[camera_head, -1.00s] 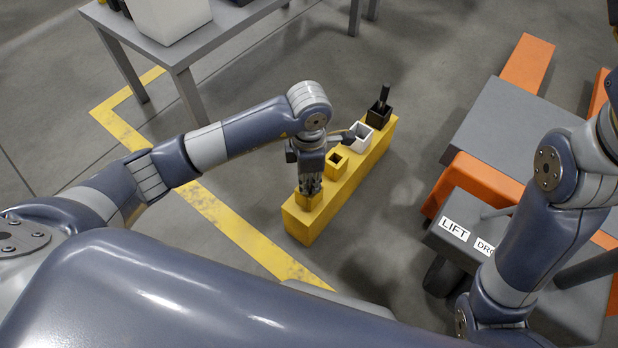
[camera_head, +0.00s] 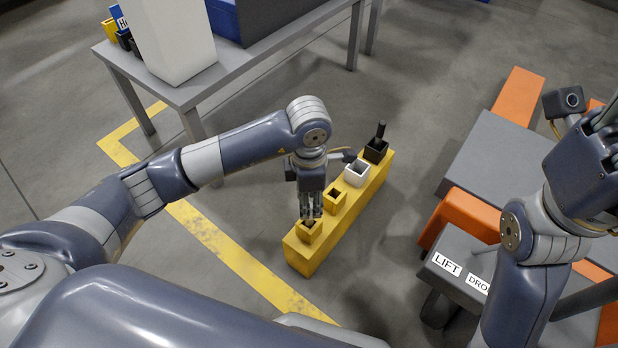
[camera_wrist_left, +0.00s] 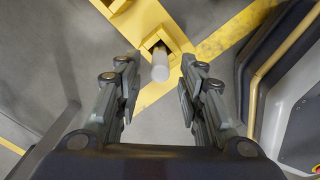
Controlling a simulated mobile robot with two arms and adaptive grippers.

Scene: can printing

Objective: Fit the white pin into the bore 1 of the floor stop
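The floor stop (camera_head: 340,226) is a long yellow bar on the floor with a row of square sockets on top. The white pin (camera_wrist_left: 160,69) stands in the bore of the nearest yellow socket (camera_head: 309,232), its upper end sticking out, in the left wrist view. My left gripper (camera_head: 311,211) points down just above this socket. In the left wrist view its fingers (camera_wrist_left: 160,60) are apart, one on each side of the pin, with gaps between. How deep the pin sits is hidden. My right gripper (camera_head: 604,122) is raised at the right edge, partly cut off.
Farther along the bar are another yellow socket (camera_head: 336,201), a white socket (camera_head: 357,174) and a black socket (camera_head: 376,151) holding a black pin (camera_head: 380,130). A grey-and-orange lift (camera_head: 490,145) stands right. A table (camera_head: 190,92) stands behind left.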

